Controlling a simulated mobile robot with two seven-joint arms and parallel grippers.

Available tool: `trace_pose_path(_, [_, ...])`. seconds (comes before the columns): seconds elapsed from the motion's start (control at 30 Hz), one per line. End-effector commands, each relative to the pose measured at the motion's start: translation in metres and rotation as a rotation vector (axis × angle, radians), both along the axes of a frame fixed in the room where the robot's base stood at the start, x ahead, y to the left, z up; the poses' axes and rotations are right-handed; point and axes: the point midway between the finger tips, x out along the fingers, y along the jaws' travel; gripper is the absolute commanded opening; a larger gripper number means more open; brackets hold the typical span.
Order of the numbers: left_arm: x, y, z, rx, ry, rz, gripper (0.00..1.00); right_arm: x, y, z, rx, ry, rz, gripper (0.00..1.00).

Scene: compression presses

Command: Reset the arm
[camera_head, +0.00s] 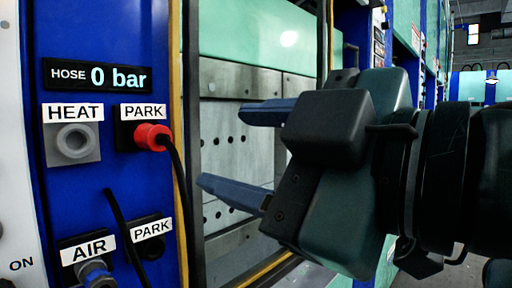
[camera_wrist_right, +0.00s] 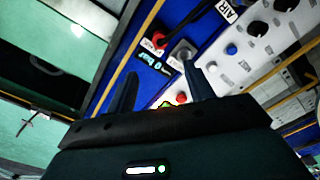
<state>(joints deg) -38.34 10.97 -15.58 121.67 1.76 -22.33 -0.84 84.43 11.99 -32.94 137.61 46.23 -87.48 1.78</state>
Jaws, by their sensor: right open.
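My right gripper (camera_head: 225,148) is open and empty in the head view, its two blue-grey fingers pointing left in front of the press opening. In the right wrist view its fingers (camera_wrist_right: 160,92) stand apart with the blue panel beyond them. The blue panel (camera_head: 110,178) is at the left in the head view. A red connector (camera_head: 151,136) with a black hose sits at the PARK port beside HEAT. The HEAT port (camera_head: 75,144) is empty. My left gripper is not in view.
The press opening (camera_head: 222,160) with grey metal plates lies behind my right gripper. A display (camera_head: 98,75) reads HOSE 0 bar. A yellow-edged frame (camera_head: 177,60) borders the panel. In the right wrist view, a white control panel (camera_wrist_right: 262,50) with knobs is at the upper right.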

Motion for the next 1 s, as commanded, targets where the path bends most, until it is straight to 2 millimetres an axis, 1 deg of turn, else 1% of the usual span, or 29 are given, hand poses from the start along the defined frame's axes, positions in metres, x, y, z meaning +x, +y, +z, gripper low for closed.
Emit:
trace_pose_path(0.17, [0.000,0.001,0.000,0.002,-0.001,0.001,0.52,0.000,0.000,0.000,0.001,0.001,0.000,0.53])
trace_pose_path(0.27, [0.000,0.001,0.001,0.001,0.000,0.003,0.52,0.007,0.000,-0.002,0.015,0.022,0.001,0.53])
trace_pose_path(0.37, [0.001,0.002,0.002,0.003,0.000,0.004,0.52,0.025,-0.001,-0.010,0.068,0.085,0.004,0.53])
trace_pose_path(0.47, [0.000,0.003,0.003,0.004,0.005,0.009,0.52,0.056,-0.005,-0.027,0.157,0.184,-0.002,0.53])
trace_pose_path(0.5, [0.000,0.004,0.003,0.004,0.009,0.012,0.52,0.070,-0.007,-0.037,0.197,0.228,-0.009,0.53])
trace_pose_path(0.57, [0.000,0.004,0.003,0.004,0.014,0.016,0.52,0.092,-0.012,-0.054,0.257,0.290,-0.027,0.53])
trace_pose_path(0.6, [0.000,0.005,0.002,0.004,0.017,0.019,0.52,0.105,-0.016,-0.067,0.296,0.330,-0.042,0.53])
trace_pose_path(0.67, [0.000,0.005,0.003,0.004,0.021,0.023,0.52,0.124,-0.022,-0.089,0.349,0.387,-0.070,0.53])
trace_pose_path(0.7, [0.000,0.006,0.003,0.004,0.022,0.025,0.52,0.136,-0.027,-0.106,0.384,0.424,-0.092,0.53])
trace_pose_path(0.77, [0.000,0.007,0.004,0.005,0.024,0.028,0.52,0.151,-0.034,-0.133,0.429,0.476,-0.130,0.53])
trace_pose_path(0.8, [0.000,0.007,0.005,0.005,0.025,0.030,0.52,0.160,-0.040,-0.153,0.457,0.511,-0.158,0.53])
trace_pose_path(0.87, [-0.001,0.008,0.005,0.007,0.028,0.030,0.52,0.171,-0.048,-0.184,0.495,0.559,-0.202,0.53])
trace_pose_path(0.9, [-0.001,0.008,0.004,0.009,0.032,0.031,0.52,0.176,-0.055,-0.207,0.515,0.591,-0.235,0.53])
trace_pose_path(0.97, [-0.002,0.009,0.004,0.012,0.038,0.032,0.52,0.182,-0.064,-0.242,0.542,0.634,-0.287,0.53])
trace_pose_path(1.0, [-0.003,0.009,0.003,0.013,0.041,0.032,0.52,0.183,-0.071,-0.266,0.556,0.664,-0.323,0.53])
